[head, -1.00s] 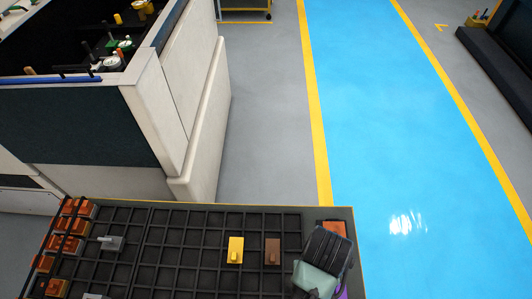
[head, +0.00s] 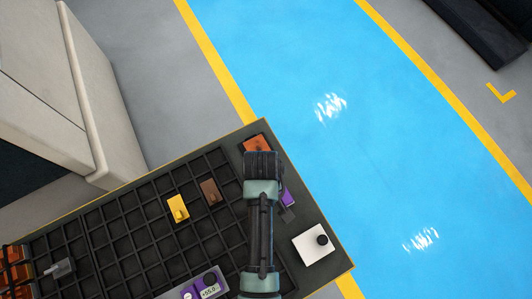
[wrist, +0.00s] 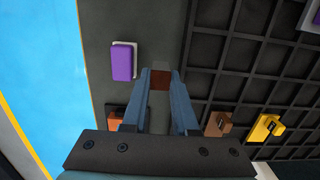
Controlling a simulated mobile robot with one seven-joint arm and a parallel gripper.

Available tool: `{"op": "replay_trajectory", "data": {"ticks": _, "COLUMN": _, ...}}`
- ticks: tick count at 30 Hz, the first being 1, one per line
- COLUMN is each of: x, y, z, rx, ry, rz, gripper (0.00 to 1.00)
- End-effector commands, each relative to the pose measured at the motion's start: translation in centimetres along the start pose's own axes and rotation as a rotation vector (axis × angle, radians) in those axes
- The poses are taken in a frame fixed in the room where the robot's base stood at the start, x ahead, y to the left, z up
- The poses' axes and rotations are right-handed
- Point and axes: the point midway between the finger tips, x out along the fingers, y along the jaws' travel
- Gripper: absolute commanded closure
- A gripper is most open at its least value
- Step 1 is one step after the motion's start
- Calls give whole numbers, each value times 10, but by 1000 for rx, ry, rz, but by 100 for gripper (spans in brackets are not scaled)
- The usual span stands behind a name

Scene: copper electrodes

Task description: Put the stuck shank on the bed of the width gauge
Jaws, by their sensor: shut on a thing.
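My gripper (wrist: 160,76) is shut on a small reddish-brown piece (wrist: 160,80), held between the fingertips in the wrist view. I cannot make out whether it is the stuck shank. In the head view my arm hides the fingers and the held piece, near the table's far right corner. A purple and grey device with a display reading about +55.0 (head: 208,291) lies at the near edge of the head view and looks like a gauge. A purple block (head: 287,197) sits right of my arm; it also shows on a pale base in the wrist view (wrist: 124,62).
An orange block (head: 256,143) lies just beyond my wrist. A brown block (head: 210,191) and a yellow block (head: 178,207) sit in the black grid (head: 130,225). A white plate with a black knob (head: 310,248) lies on the right. Several orange pieces (head: 12,268) stand far left.

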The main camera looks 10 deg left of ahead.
Motion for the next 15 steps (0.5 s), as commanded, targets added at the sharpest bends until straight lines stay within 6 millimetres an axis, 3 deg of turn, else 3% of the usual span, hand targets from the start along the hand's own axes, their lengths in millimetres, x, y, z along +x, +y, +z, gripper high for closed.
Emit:
{"op": "replay_trajectory", "data": {"ticks": 6, "x": 28, "y": 0, "z": -3, "rx": 0, "ry": -1, "rz": 0, "gripper": 100}}
{"op": "replay_trajectory", "data": {"ticks": 15, "x": 31, "y": 0, "z": -3, "rx": 0, "ry": 1, "rz": 0, "gripper": 100}}
